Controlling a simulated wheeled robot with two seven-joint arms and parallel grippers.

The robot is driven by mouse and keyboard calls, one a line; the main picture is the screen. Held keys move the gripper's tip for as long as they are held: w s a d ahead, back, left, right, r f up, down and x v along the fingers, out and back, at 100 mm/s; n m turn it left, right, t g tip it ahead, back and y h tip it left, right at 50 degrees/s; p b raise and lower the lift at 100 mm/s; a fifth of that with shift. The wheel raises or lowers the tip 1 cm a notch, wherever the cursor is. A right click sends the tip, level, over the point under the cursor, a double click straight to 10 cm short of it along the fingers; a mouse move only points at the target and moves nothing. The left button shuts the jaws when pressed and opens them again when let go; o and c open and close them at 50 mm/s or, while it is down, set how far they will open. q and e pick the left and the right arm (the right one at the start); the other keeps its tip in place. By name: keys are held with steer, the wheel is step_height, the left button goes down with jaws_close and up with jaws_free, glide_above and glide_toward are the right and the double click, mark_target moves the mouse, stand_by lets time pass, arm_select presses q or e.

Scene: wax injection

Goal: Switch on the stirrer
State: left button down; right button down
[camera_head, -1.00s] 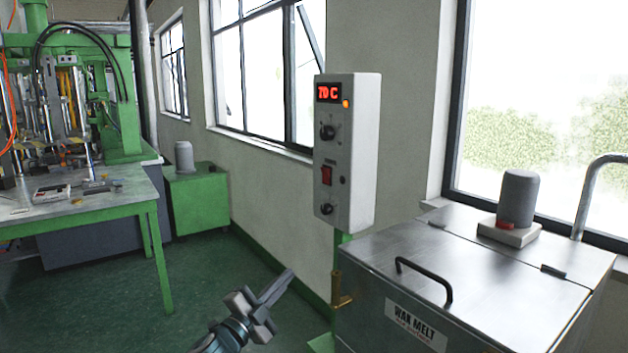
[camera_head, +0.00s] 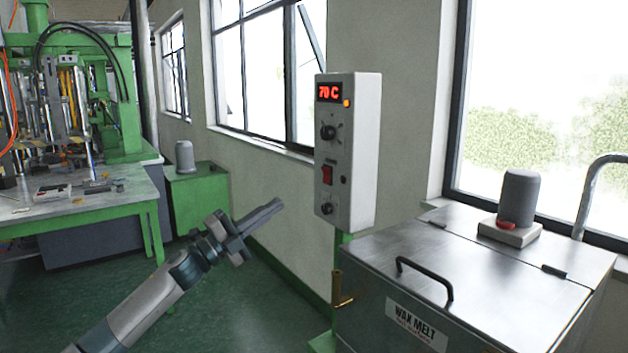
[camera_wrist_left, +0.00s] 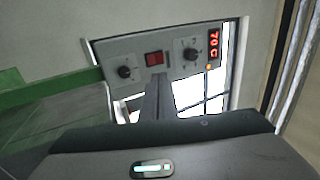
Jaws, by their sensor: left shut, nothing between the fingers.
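A grey control box (camera_head: 348,150) stands on a green post. It has a red 70 C display (camera_head: 329,92), an orange lamp, an upper knob (camera_head: 328,132), a red rocker switch (camera_head: 327,174) and a lower knob (camera_head: 327,208). My left gripper (camera_head: 280,203) is shut and empty, to the left of the box, at about the lower knob's height and apart from it. In the left wrist view the shut fingers (camera_wrist_left: 157,82) point toward the red switch (camera_wrist_left: 154,58), between the two knobs. The switch's position cannot be told. My right gripper is not in view.
A steel wax melt tank (camera_head: 470,265) with a black handle and a grey motor (camera_head: 518,198) on its lid stands at the right. A brass tap (camera_head: 340,290) sits at its left side. A green-legged table (camera_head: 90,200) and a green machine are at the left.

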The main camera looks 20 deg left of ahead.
mark_target(325, 171)
arm_select(q)
steer(key=shift+w+d+r, duration=0.1)
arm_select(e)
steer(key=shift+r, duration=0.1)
